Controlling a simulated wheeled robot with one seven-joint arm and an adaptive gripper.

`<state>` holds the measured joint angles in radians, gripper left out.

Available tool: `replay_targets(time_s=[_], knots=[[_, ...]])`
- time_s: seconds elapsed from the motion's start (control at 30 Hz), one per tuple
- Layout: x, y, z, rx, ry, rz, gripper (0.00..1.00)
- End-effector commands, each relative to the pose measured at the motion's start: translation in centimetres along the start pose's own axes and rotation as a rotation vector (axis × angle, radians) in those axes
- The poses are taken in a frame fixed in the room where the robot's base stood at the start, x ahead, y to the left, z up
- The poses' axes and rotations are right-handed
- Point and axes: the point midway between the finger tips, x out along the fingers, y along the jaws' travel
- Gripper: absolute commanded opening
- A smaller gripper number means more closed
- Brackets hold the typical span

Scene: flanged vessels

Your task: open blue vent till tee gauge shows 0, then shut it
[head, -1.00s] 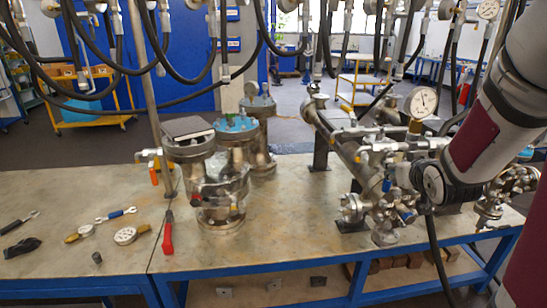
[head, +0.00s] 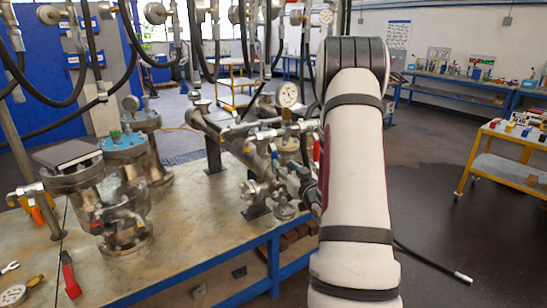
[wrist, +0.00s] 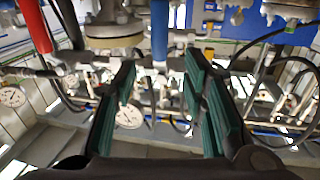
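The blue vent handle (wrist: 160,30) hangs in the wrist view, at the top between the tips of my gripper (wrist: 160,75). The green-padded fingers are spread apart and I see gaps on both sides of the handle, no contact. In the head view a small blue handle (head: 275,157) shows on the pipework. A white dial gauge (head: 288,94), likely the tee gauge, stands upright above the pipework; its needle is too small to read. My gripper is mostly hidden behind my arm in the head view.
A red handle (wrist: 36,25) hangs left of the blue one in the wrist view. Flanged vessels (head: 125,160) stand on the bench at left. Black hoses (head: 120,95) hang over the bench. Open floor (head: 430,210) lies at right.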

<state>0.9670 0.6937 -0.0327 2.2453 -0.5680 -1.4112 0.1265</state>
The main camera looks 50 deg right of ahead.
Motion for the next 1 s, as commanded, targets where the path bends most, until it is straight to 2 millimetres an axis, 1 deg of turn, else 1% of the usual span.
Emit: replay_targets(time_s=[0.03, 0.1, 0.3, 0.5, 0.63, 0.9, 0.93, 0.97, 1.0], knots=[[1.1, -0.1, -0.1, 0.000, 0.001, -0.003, 0.39], [2.5, 0.0, 0.0, -0.001, 0.001, -0.001, 0.39], [6.1, -0.1, 0.0, -0.001, 0.001, -0.002, 0.39], [8.5, -0.1, 0.0, 0.000, -0.001, 0.000, 0.39], [9.1, -0.1, 0.0, 0.001, 0.000, 0.000, 0.39], [9.3, -0.1, 0.0, 0.001, -0.001, 0.000, 0.39], [9.3, -0.1, 0.0, 0.000, -0.001, 0.000, 0.37], [9.3, -0.1, 0.0, 0.000, -0.001, 0.000, 0.30], [9.2, -0.1, 0.0, 0.000, -0.001, 0.000, 0.21]])
